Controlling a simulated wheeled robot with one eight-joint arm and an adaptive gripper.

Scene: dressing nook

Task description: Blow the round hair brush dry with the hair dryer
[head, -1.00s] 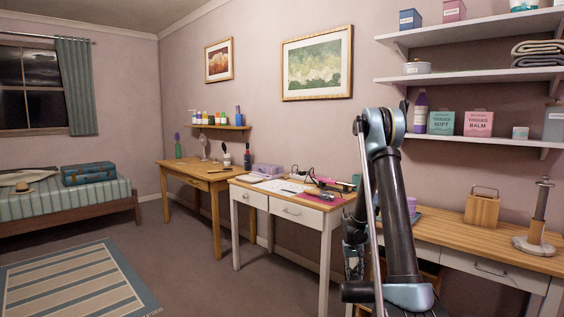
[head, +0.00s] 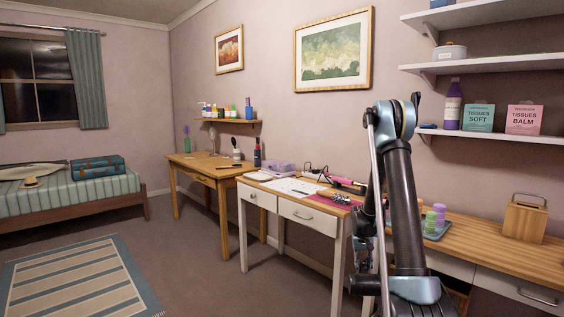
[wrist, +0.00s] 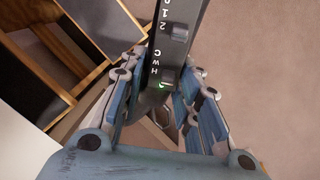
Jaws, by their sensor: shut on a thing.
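My gripper (wrist: 160,105) is shut on the dark handle of the hair dryer (wrist: 172,48) in the wrist view. The handle carries the marks 1, 2, H, W and C, sliding switches and a small green light. The dryer's head is out of the wrist view. In the head view my arm hides the gripper and dryer. I cannot pick out the round hair brush for sure. A pink and grey thing (head: 334,197) lies on the white desk, and a dark-topped thing stands in a white cup (head: 237,157) on the far table; both are too small to tell.
The white desk (head: 312,215) holds papers, a purple box (head: 280,167) and a pink-handled tool (head: 347,182). A wooden counter (head: 500,250) at right bears a tray of bottles (head: 437,229) and a wooden box (head: 524,217). The floor (head: 205,270) at left is open up to the striped rug (head: 75,280).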

